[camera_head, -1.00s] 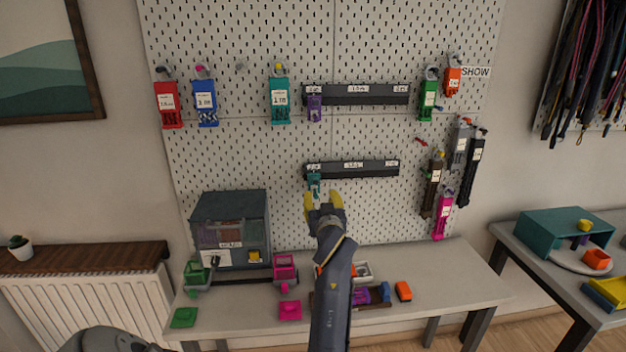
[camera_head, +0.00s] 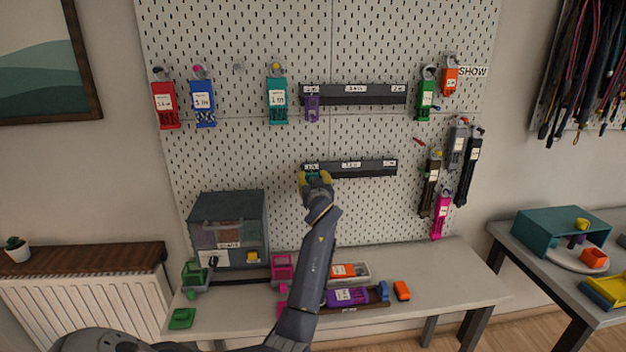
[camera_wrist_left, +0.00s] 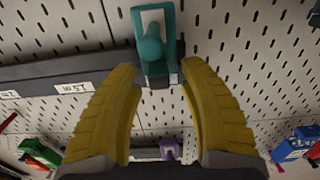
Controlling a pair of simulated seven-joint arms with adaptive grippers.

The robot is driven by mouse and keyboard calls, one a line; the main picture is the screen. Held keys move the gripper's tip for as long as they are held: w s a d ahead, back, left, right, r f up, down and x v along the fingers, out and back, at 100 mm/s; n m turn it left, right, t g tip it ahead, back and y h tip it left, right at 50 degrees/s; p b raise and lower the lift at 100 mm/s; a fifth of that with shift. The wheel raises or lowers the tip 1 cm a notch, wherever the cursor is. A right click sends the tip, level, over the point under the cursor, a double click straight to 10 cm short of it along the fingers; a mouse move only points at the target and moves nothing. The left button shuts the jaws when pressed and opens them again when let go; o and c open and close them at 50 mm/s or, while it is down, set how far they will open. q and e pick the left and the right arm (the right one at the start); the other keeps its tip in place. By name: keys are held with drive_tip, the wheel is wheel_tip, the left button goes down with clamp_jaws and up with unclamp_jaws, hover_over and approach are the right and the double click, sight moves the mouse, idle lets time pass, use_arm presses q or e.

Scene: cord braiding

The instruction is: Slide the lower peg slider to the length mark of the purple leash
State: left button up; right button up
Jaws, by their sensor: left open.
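The lower peg slider, teal with a rounded knob, sits at the left end of the lower rail (camera_head: 365,168), mostly hidden by my gripper. In the left wrist view the teal slider (camera_wrist_left: 153,55) stands between and just ahead of the yellow fingers. Pale length labels line the rail (camera_wrist_left: 72,88). A purple item with a white label (camera_head: 347,296), possibly the purple leash, lies in a tray on the table; its text is unreadable. My right gripper is not in view.
The upper rail (camera_head: 360,95) carries a purple slider (camera_head: 312,107) at its left. Leash packs hang at both sides, including a teal one (camera_head: 277,100) and a magenta one (camera_head: 440,217). The lower rail is clear to the slider's right. A grey cabinet (camera_head: 228,228) stands below left.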

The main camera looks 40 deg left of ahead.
use_arm(q)
drive_tip(key=shift+w+a, duration=0.1)
drive_tip(key=shift+c, duration=0.2)
clamp_jaws()
idle(0.4)
